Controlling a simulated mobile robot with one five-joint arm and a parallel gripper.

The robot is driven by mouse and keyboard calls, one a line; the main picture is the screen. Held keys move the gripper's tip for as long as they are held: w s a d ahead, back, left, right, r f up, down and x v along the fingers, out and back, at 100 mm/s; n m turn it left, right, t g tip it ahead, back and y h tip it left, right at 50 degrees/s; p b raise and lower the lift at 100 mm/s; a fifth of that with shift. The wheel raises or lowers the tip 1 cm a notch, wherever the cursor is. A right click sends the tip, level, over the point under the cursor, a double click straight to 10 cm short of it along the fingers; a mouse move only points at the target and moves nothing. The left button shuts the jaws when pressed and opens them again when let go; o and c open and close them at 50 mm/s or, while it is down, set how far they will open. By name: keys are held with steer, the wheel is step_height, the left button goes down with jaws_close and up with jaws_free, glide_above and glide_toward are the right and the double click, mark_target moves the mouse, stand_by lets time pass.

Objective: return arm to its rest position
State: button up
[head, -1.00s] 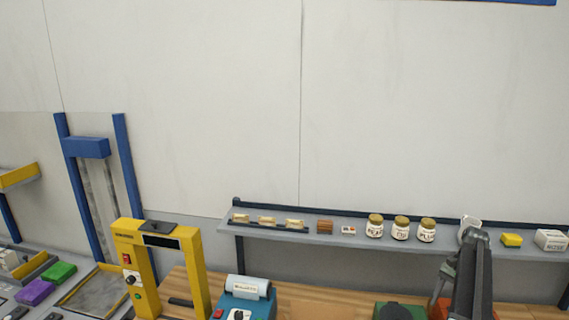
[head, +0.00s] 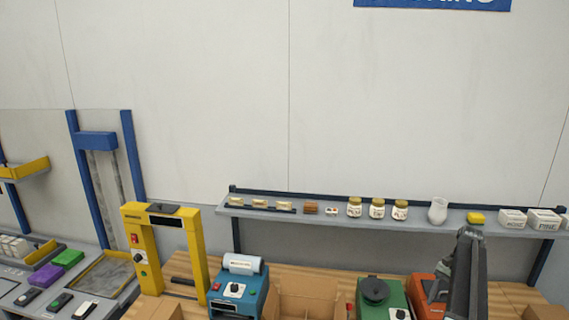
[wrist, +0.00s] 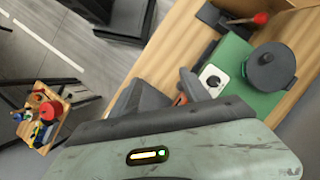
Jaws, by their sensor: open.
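My arm (head: 464,275) stands dark grey and folded at the lower right of the head view, in front of the bench and the shelf. In the wrist view my gripper (wrist: 168,94) shows as two dark grey fingers past the pale, scuffed wrist housing. The fingers are apart, and I see nothing held between them. Part of the gripper is hidden behind the housing.
The wooden bench holds a yellow frame (head: 133,240), a blue machine (head: 228,295), an open cardboard box (head: 305,300), the green machine and an orange one (head: 424,290). The shelf (head: 330,215) above carries jars and small boxes. A small cart (wrist: 42,115) stands on the floor.

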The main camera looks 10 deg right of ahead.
steer(key=w+a+f+n+h, duration=0.1)
steer(key=w+a+n, duration=0.2)
steer(key=a, duration=0.9)
steer(key=w+a+f+n+h, duration=0.1)
steer(key=w+a+n, duration=0.25)
steer(key=a, duration=0.75)
steer(key=s+a+n+t+h, duration=0.3)
steer(key=a+n, duration=0.4)
steer(key=a, duration=2)
step_height(320, 180, down, 21)
steer(key=s+g+y+b, duration=0.1)
steer(key=s+b, duration=0.1)
steer(key=b, duration=1.9)
steer(key=shift+s+d, duration=0.25)
steer(key=shift+s, duration=0.1)
